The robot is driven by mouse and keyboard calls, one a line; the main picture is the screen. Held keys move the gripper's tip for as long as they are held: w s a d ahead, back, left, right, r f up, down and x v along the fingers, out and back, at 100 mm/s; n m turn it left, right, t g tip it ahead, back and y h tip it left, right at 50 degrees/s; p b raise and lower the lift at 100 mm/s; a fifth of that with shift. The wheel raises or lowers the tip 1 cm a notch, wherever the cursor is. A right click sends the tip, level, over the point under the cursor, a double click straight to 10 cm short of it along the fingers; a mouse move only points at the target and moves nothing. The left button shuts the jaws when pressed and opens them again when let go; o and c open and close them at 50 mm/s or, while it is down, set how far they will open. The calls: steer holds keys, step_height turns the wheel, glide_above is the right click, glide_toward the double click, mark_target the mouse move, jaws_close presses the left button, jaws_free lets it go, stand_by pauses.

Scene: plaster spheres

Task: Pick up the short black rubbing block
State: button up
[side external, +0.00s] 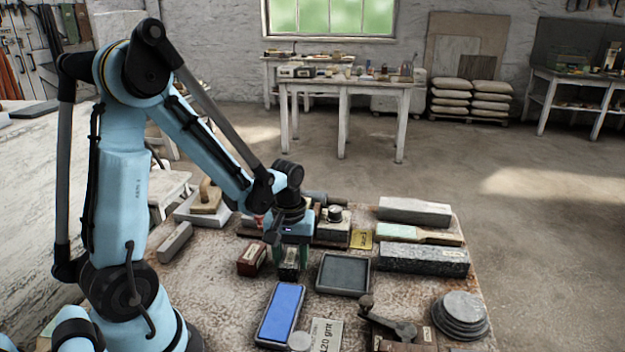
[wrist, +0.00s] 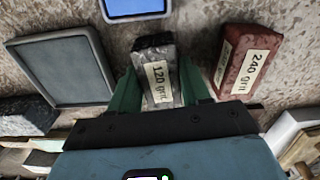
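The short black rubbing block (wrist: 152,50) carries a cream "120 grit" label and lies on the worktable. In the wrist view it is between the two green fingers of my gripper (wrist: 160,84). One finger is on each long side, close to the block, and I cannot tell whether they touch it. In the side view my gripper (side external: 290,252) points down over the same block (side external: 289,268), whose near end shows below the fingers. The far part of the block is hidden behind my gripper.
A red block (side external: 251,261) labelled "240 grit" stands close to the left in the side view. A grey tray (side external: 343,290) is close to the right. A blue-topped stone (side external: 280,312) lies in front. A speckled stone bar (side external: 424,260) and stacked discs (side external: 461,315) stand further right.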

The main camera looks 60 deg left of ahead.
mark_target(292, 258)
steer(key=c, duration=0.6)
steer(key=shift+c, duration=0.2)
steer(key=shift+r, duration=0.15)
steer(key=shift+r, duration=0.5)
steer(key=r, duration=0.1)
steer(key=d+r, duration=0.1)
steer(key=r, duration=0.1)
steer(key=shift+s+r, duration=0.1)
steer(key=shift+r, duration=0.1)
steer(key=s+d+r, duration=0.2)
steer(key=d+r, duration=0.4)
steer(key=d, duration=0.4)
steer(key=shift+s+d+r, duration=0.15)
steer(key=shift+s+d, duration=0.05)
steer(key=shift+s, duration=0.05)
steer(key=o, duration=0.6)
steer(key=c, duration=0.5)
